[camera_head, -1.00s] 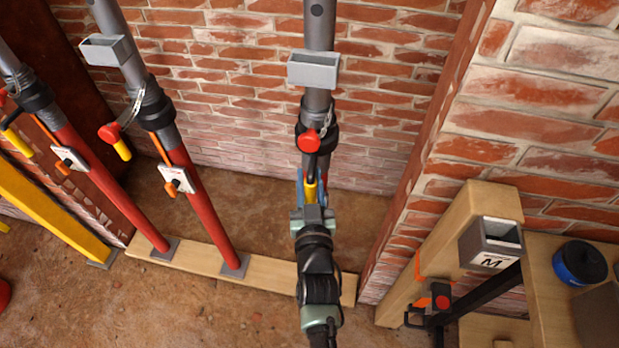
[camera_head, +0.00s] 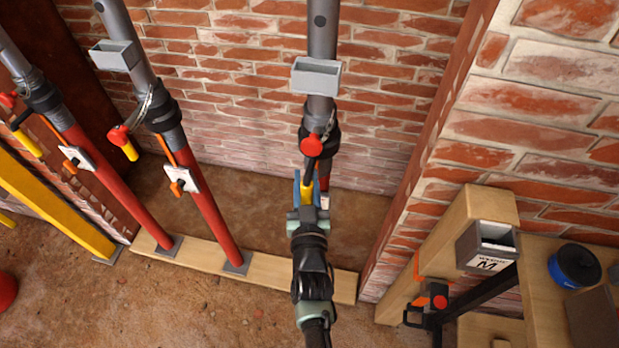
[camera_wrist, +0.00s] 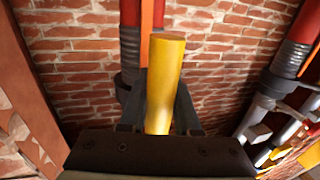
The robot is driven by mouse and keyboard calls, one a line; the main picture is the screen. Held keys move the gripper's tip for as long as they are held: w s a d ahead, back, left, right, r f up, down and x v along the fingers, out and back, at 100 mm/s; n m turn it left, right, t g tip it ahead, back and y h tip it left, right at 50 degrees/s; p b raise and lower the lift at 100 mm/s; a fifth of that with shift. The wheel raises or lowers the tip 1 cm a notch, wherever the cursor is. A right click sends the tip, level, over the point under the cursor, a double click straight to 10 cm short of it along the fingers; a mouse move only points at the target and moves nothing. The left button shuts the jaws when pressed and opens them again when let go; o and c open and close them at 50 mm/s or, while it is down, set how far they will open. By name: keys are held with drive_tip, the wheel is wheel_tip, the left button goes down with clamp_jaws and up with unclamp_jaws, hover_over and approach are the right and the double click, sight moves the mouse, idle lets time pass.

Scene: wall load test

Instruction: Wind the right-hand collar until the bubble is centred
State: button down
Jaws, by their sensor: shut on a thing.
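The right-hand prop has a grey upper tube and a dark collar (camera_head: 325,135) with a red knob (camera_head: 312,146). A yellow handle (camera_head: 307,188) hangs from the collar. My gripper (camera_head: 306,184) is shut around this handle, just below the collar. In the wrist view the yellow handle (camera_wrist: 165,80) stands between the two fingers, in front of the prop. The prop's lower red tube is mostly hidden behind my gripper and arm. A grey open box (camera_head: 316,76) is fixed on the upper tube. I cannot make out a bubble in either view.
Two similar props with yellow handles (camera_head: 130,151) stand to the left on a timber sole plate (camera_head: 270,277). A brick pier (camera_head: 530,110) is close on the right. A timber post with a grey box (camera_head: 487,245) and a bench with a blue reel (camera_head: 575,266) are farther right.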

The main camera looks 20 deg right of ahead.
drive_tip(key=shift+w+a, duration=0.1)
drive_tip(key=shift+a, duration=0.1)
drive_tip(key=c, duration=0.6)
unclamp_jaws()
drive_tip(key=shift+d, duration=0.1)
drive_tip(key=shift+s, duration=0.2)
drive_tip(key=shift+s, duration=0.3)
drive_tip(key=b+v, duration=0.1)
drive_tip(key=v, duration=1.1)
drive_tip(key=shift+a, duration=0.2)
